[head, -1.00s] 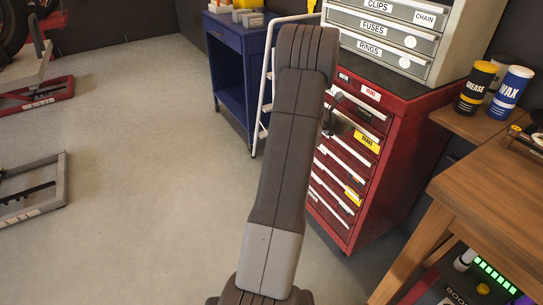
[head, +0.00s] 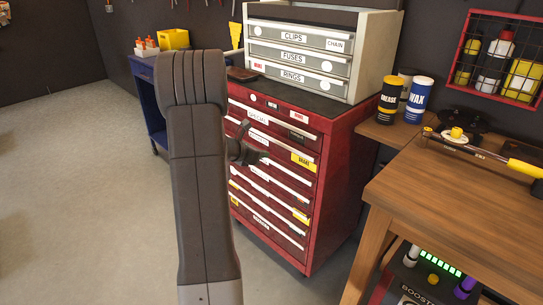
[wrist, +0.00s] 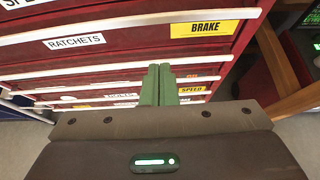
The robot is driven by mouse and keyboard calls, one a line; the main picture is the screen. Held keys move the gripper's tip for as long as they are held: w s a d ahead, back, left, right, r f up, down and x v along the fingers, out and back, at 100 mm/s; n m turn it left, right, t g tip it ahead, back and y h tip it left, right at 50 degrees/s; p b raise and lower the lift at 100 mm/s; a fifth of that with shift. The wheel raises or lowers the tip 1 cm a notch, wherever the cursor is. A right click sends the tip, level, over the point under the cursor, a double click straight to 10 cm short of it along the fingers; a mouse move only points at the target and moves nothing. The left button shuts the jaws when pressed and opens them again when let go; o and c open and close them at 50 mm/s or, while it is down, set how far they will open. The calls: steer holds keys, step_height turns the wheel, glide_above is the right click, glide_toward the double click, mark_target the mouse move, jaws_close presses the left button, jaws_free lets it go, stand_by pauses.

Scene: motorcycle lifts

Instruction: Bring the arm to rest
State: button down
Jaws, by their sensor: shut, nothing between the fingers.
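My arm stands upright in the left middle of the head view, in front of the cabinets. My gripper shows in the wrist view (wrist: 157,84), with its two green fingers together and nothing between them. It points at the red tool cabinet (wrist: 215,50), whose labelled drawers fill the upper part of that view. In the head view the red cabinet (head: 318,204) is right of my arm, with its drawers looking closed. A dark part of the wrist and gripper shows against the drawer fronts there; the fingertips are hard to make out. I cannot tell whether they touch a drawer.
A grey small-parts cabinet (head: 372,62) stands on the red cabinet. A blue cabinet (head: 153,110) stands behind my arm. Floor at left is clear.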

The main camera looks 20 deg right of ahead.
steer(key=shift+v, duration=1.45)
steer(key=shift+d+f, duration=0.1)
steer(key=shift+f, duration=0.05)
glide_toward(287, 153)
step_height(287, 153, down, 3)
steer(key=d, duration=0.2)
steer(key=shift+w+d, duration=0.55)
steer(key=shift+d, duration=0.15)
steer(key=shift+w+d, duration=0.55)
steer(key=shift+d, duration=0.15)
